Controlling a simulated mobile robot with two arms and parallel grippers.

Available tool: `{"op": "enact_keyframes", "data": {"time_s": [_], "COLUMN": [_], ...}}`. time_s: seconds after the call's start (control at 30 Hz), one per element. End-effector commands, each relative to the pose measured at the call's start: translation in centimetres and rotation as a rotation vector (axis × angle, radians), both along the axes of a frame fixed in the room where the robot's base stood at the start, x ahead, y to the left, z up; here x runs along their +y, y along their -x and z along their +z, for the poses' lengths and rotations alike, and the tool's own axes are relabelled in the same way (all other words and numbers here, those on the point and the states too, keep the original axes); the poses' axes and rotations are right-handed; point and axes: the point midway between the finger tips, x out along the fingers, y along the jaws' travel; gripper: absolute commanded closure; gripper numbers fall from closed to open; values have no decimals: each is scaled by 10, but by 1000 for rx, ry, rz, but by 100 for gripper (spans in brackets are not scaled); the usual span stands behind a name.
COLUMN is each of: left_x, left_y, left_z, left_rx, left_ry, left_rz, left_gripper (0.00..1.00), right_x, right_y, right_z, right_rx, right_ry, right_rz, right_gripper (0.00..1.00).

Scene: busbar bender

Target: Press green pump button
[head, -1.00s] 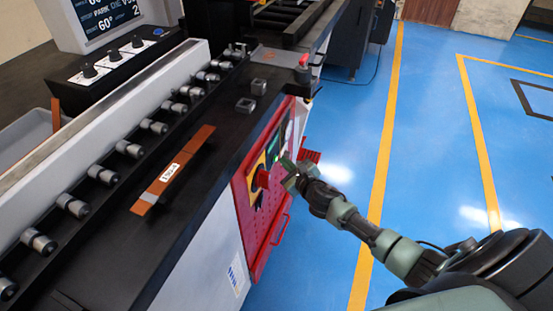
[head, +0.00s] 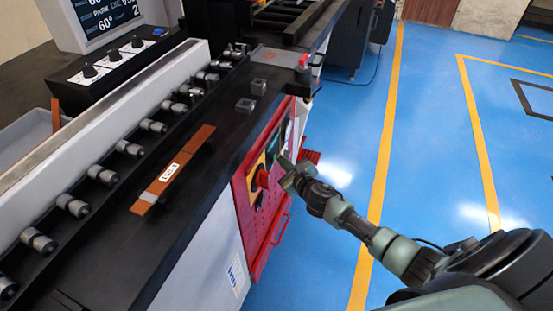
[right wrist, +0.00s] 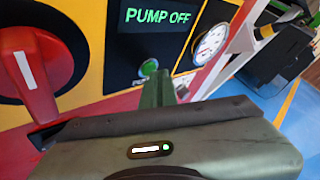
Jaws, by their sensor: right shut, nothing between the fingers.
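The green pump button (right wrist: 149,68) is on a dark panel below a display (right wrist: 157,18) that reads "PUMP OFF" in the right wrist view. My right gripper (right wrist: 160,85) is shut and empty, with its fingertips just below the button in that picture. I cannot tell whether they touch it. In the head view my right gripper (head: 283,163) is at the front of the red control panel (head: 245,190) and hides the button. My left gripper is not in view.
A red rotary knob (right wrist: 28,75) is left of the button, and a round gauge (right wrist: 210,43) is to its right. A copper bar (head: 170,172) lies on the black machine table (head: 205,180). Blue floor (head: 430,150) is open to the right.

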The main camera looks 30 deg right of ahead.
Motion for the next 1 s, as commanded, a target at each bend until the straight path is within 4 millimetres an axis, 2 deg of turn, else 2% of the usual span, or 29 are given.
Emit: {"op": "enact_keyframes", "data": {"time_s": [0.4,0.8,1.0], "left_x": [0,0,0], "left_y": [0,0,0], "left_z": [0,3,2], "left_rx": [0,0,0], "left_ry": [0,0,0], "left_rz": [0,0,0], "left_gripper": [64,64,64], "right_x": [1,-10,-10], "right_y": [-1,12,12], "right_z": [1,1,1], "right_rx": [0,-1,-1], "right_ry": [0,0,0], "right_rz": [1,0,0], "right_gripper": [100,100,100]}}
